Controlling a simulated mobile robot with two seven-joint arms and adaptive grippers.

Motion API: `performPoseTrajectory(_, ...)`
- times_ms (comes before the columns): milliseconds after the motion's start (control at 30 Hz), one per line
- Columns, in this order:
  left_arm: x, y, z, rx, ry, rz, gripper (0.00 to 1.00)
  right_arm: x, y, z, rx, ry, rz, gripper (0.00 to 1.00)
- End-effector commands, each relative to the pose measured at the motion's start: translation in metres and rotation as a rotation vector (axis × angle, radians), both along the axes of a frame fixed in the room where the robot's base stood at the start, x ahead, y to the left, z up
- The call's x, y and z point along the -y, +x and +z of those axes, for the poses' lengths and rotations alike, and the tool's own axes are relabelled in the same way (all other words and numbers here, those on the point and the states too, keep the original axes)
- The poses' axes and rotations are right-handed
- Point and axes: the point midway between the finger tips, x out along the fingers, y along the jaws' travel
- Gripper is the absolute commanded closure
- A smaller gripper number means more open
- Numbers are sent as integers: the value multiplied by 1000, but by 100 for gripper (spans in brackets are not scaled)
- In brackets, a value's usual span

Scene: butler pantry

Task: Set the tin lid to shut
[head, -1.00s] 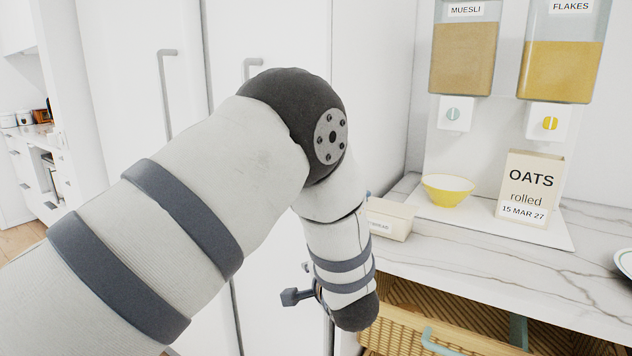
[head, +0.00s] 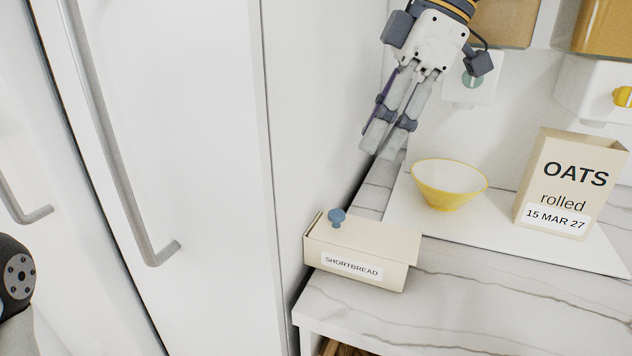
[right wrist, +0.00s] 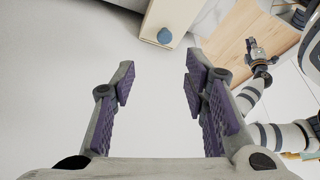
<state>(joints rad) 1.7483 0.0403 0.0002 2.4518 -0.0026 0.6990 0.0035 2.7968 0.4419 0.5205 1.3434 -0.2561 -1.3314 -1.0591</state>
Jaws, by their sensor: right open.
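The cream tin labelled SHORTBREAD (head: 390,280) stands on the marble counter near the tall white cabinet. A blue knob (head: 337,217) sits near the left end of its top. My right gripper (head: 381,147) is above and behind the tin, beside the cabinet side, fingers pointing down, open and empty. In the right wrist view the knob (right wrist: 164,36) shows ahead of and apart from the open fingers (right wrist: 158,72). My left gripper (right wrist: 252,45) appears small in that view; its jaws are too small to read.
A yellow bowl (head: 450,185) and an OATS box (head: 570,185) stand on a white board (head: 490,232) right of the tin. Cereal dispensers (head: 500,22) hang behind. The white cabinet (head: 200,120) closes off the left. Counter in front of the board is clear.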

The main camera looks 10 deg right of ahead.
Motion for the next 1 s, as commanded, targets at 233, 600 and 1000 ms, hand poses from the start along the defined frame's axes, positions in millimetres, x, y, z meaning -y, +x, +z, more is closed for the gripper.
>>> performPoseTrajectory(233,0,4,2,14,1,-1,100,-22,4,-57,-9,-2,1,59)
performPoseTrajectory(600,0,6,4,23,2,-2,100,-43,9,-107,-5,-1,-1,59)
performPoseTrajectory(1000,0,6,4,22,2,-2,100,-43,9,-108,-5,-1,-3,98)
